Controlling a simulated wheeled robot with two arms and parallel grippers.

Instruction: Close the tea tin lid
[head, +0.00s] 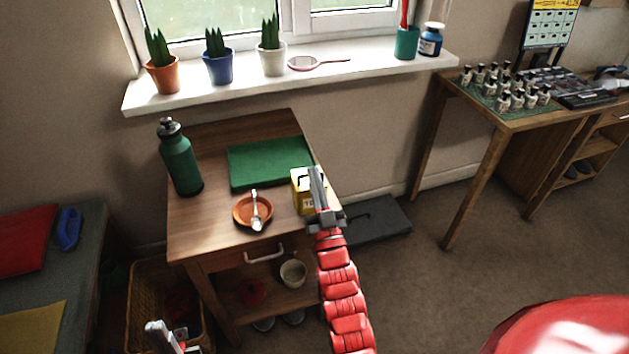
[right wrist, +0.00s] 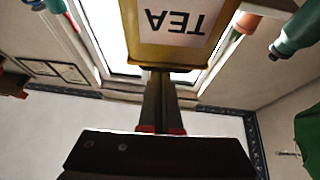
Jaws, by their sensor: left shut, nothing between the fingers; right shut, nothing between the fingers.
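The yellow tea tin (head: 301,202) stands at the right side of the wooden side table. In the right wrist view the tin (right wrist: 183,50) is close, with its TEA label upside down. My right gripper (head: 315,170) is shut and empty, its fingers reaching over the tin's right side in the head view. In the right wrist view the fingertips (right wrist: 157,72) are right by the tin's edge; I cannot tell whether they touch. The lid's position is unclear, partly hidden by the gripper. My left gripper (head: 150,326) is shut and empty, low at the bottom left, away from the tin.
The side table (head: 215,228) also holds a green bottle (head: 181,163), a green mat or book (head: 268,160) and an orange dish (head: 243,218) with a spoon. Potted plants stand on the windowsill (head: 195,98) behind. A wicker basket (head: 140,295) stands on the floor at left.

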